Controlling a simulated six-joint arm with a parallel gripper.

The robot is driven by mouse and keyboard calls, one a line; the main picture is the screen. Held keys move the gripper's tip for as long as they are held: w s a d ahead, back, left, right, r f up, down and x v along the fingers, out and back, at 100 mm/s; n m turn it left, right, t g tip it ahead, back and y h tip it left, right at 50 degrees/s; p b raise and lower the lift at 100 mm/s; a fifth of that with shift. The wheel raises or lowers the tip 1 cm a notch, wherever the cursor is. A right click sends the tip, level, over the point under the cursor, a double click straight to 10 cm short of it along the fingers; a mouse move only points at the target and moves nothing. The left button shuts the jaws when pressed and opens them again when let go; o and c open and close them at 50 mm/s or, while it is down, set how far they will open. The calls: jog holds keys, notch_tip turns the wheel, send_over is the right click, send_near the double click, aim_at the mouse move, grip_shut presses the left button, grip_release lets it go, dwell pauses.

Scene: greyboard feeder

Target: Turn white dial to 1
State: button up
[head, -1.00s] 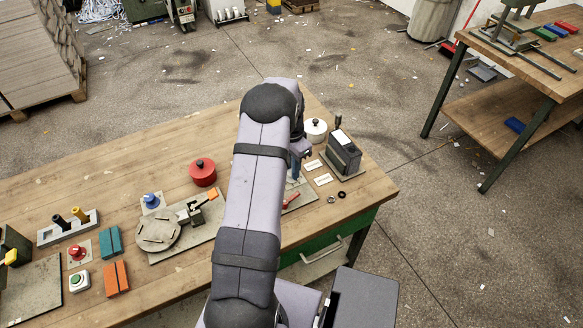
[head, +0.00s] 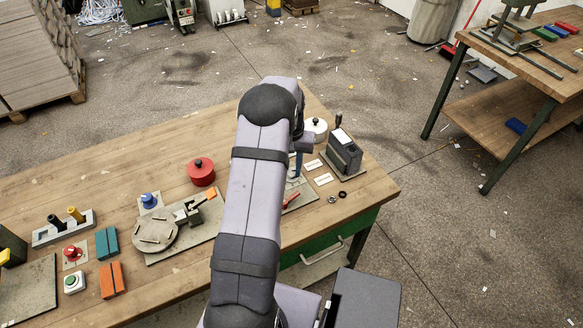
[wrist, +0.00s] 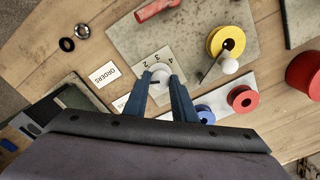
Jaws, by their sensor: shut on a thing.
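The white dial (wrist: 160,77) sits on a small pale plate (wrist: 147,65) with the numbers 4, 3 and 2 readable along its edge in the wrist view. A 1 is not readable there. A short dark mark shows at the dial's lower left. My gripper (wrist: 160,78) is shut on the dial, with one blue finger on each side of it. In the head view my arm hides the dial, and only part of the blue gripper (head: 298,165) shows past the arm.
Near the dial are an ORDERS card (wrist: 104,74), a yellow spool (wrist: 229,38), a white ball knob (wrist: 229,66), a red spool (wrist: 242,98) and a red handle (wrist: 155,10). A dark box (head: 344,152) and white pot (head: 316,127) stand beyond my gripper.

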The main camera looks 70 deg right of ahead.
aim_at(292, 171)
jog(key=shift+r+n, duration=0.1)
jog(key=shift+n, duration=0.2)
jog(key=o, duration=1)
jog(key=shift+o, duration=0.2)
jog(key=shift+r, duration=0.1)
jog(key=shift+r+b, duration=1.15)
jog(key=shift+r, duration=2.4)
jog(key=shift+w, duration=0.1)
jog(key=w+a+r+n, duration=0.1)
jog(key=w+a+n, duration=0.1)
jog(key=w+a, duration=0.4)
jog(key=w+a+n, duration=0.3)
jog(key=w+a, duration=0.4)
jog(key=a, duration=0.3)
jog(key=w+a+r+n, duration=0.1)
jog(key=w+a+n, duration=0.1)
jog(key=w+a, duration=0.5)
jog(key=shift+w+a+r+n, duration=0.15)
jog(key=shift+a+r+n, duration=0.2)
jog(key=shift+a, duration=0.35)
jog(key=s+a+f+n, duration=0.1)
jog(key=s+a+n, duration=0.2)
jog(key=a, duration=0.9)
jog(key=s+a+f+n, duration=0.1)
jog(key=s+a+n, duration=0.3)
jog(key=a, duration=0.9)
jog(key=shift+a+n, duration=0.25)
jog(key=shift+n, duration=0.5)
